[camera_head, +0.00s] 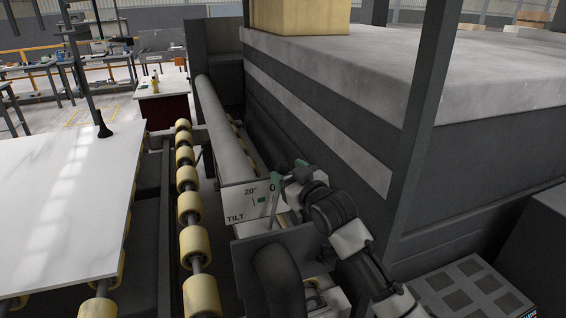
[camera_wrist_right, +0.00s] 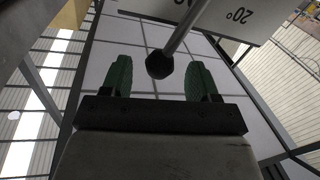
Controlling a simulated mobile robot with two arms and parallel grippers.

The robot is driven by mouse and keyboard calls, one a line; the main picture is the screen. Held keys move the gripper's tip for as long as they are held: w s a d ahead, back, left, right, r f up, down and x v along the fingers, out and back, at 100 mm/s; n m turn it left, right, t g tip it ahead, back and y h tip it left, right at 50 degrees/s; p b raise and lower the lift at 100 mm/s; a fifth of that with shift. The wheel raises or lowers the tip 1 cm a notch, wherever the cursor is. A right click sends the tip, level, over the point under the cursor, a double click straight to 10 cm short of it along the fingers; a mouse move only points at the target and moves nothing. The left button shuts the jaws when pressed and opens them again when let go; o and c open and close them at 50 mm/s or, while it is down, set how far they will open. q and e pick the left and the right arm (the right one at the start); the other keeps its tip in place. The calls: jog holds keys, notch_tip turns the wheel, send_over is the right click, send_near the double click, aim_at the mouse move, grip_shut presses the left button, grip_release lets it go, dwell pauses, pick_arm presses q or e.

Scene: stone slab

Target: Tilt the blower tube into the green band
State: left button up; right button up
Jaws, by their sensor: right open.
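The blower tube (camera_head: 222,125) is a long grey cylinder running away from me beside the roller line. At its near end is a white plate (camera_head: 236,203) marked TILT, 20° and 0, with a small green band (camera_head: 262,199) beside a short dark line. My right gripper (camera_head: 287,176) is open at the plate's upper right and covers part of it. In the right wrist view, a dark round knob (camera_wrist_right: 160,65) on a grey rod (camera_wrist_right: 185,28) appears between the green fingertips, with gaps on both sides. Whether it lies fully within the jaws' depth is unclear. My left gripper is out of view.
A row of yellow rollers (camera_head: 192,243) runs left of the tube. A white stone slab (camera_head: 70,190) lies further left. A large dark machine body (camera_head: 330,140) with a pale top stands close on the right, leaving little side room.

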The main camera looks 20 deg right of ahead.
jog(key=shift+p+x, duration=0.3)
jog(key=shift+x, duration=1.1)
grip_shut()
jog(key=shift+w, duration=0.1)
